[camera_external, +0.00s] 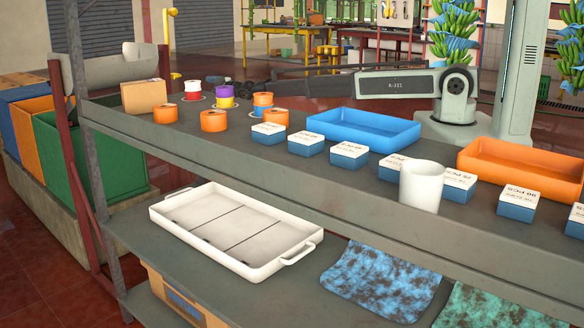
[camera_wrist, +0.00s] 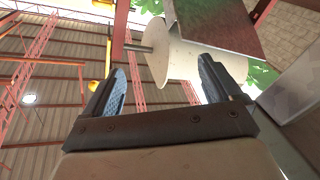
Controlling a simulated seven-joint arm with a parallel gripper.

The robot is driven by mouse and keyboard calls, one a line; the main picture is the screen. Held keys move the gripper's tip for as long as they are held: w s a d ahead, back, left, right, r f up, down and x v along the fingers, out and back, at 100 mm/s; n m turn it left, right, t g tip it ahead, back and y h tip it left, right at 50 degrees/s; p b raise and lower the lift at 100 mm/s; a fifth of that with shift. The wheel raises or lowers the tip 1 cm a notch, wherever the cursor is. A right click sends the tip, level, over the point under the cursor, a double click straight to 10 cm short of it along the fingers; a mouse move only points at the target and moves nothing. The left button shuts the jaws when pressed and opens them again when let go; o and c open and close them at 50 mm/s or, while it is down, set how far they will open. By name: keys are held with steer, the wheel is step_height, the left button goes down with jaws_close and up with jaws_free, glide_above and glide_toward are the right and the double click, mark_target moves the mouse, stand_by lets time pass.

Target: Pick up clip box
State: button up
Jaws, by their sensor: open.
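Several small clip boxes with blue sides and white printed lids stand in a loose row on the upper shelf: one at the left (camera_external: 268,133), one beside it (camera_external: 306,144), one in the middle (camera_external: 349,155), and others farther right, such as one (camera_external: 517,203) near the orange tray. Another box is partly hidden behind a white cup. My arm reaches left across the back of the shelf. My gripper shows in the wrist view (camera_wrist: 160,80), open and empty, with its fingers apart. It points up at the roof and a white roll, and no clip box shows there.
A blue tray (camera_external: 362,125) and an orange tray (camera_external: 525,166) stand behind the boxes. The white cup (camera_external: 421,188) stands in front. Colored tape rolls (camera_external: 214,121) and a cardboard box (camera_external: 143,97) are at the left. A white tray (camera_external: 236,263) and blue cloth (camera_external: 381,278) lie below.

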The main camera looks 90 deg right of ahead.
steer(key=w+a+r, duration=0.5)
steer(key=a+r, duration=0.3)
steer(key=r, duration=0.1)
steer(key=w+a+r+g+y, duration=0.1)
steer(key=a+r, duration=0.2)
steer(key=a, duration=0.5)
steer(key=w+a+r+g+y, duration=0.1)
steer(key=a+r+g, duration=0.15)
steer(key=a, duration=0.65)
steer(key=s+a+r+m+g+y, duration=0.1)
steer(key=s+a+m+g+y, duration=0.2)
steer(key=a, duration=1.7)
steer(key=s+a+r+m+g+y, duration=0.15)
steer(key=s+a, duration=0.35)
steer(key=a, duration=1.4)
steer(key=s+a+f+m+g+y, duration=0.1)
steer(key=s+a, duration=0.4)
steer(key=a, duration=0.3)
steer(key=s+a+y, duration=0.1)
steer(key=s+a, duration=0.4)
steer(key=a, duration=0.2)
steer(key=r+m+g, duration=0.2)
steer(key=m+g, duration=0.2)
steer(key=g, duration=0.3)
glide_above(400, 161)
step_height(400, 161, down, 9)
steer(key=shift+w+d+r, duration=0.15)
steer(key=shift+r, duration=0.05)
steer(key=shift+s+f, duration=0.2)
steer(key=shift+f, duration=2.4)
